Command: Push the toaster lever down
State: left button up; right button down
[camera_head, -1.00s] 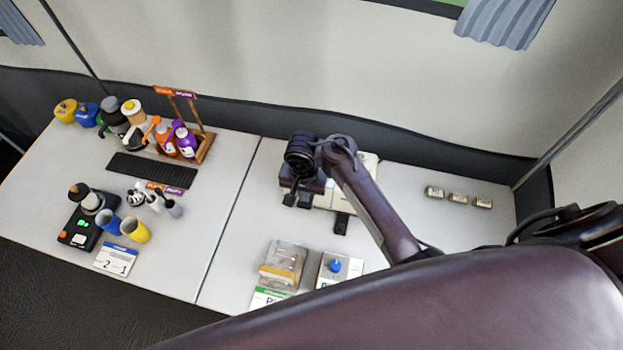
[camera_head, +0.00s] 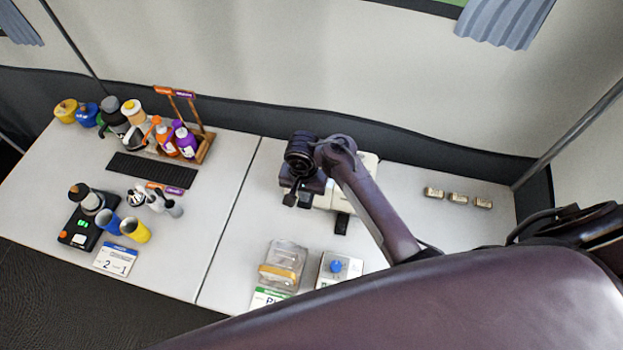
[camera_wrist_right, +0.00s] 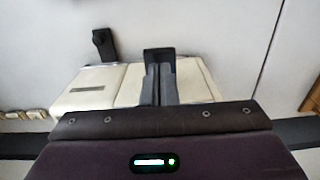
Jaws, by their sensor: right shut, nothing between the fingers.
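The cream-white toaster (camera_head: 368,166) stands on the right-hand table, largely covered by my right arm. It also shows in the right wrist view (camera_wrist_right: 88,88). A black lever-like tab (camera_head: 341,223) sticks out from its near side and shows at the upper left in the right wrist view (camera_wrist_right: 103,45). My right gripper (camera_head: 289,200) is at the toaster's left end, apart from that tab. In the right wrist view its fingers (camera_wrist_right: 159,62) are together and empty, over or against the toaster's edge; I cannot tell whether they touch. My left gripper is not in view.
In front of the toaster are a clear box (camera_head: 284,258) and a box with a blue knob (camera_head: 337,267). Several small tins (camera_head: 457,198) stand to the right. The left table (camera_head: 215,215) holds bottles, cups and a black device. Bare tabletop lies left of the toaster.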

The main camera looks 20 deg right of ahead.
aim_at(305, 205)
jog(key=shift+f+b, duration=1.9)
jog(key=shift+f, duration=1.1)
jog(key=shift+r, duration=0.1)
notch_tip(305, 205, up, 5)
jog(key=p, duration=0.6)
jog(key=shift+r, duration=1.95)
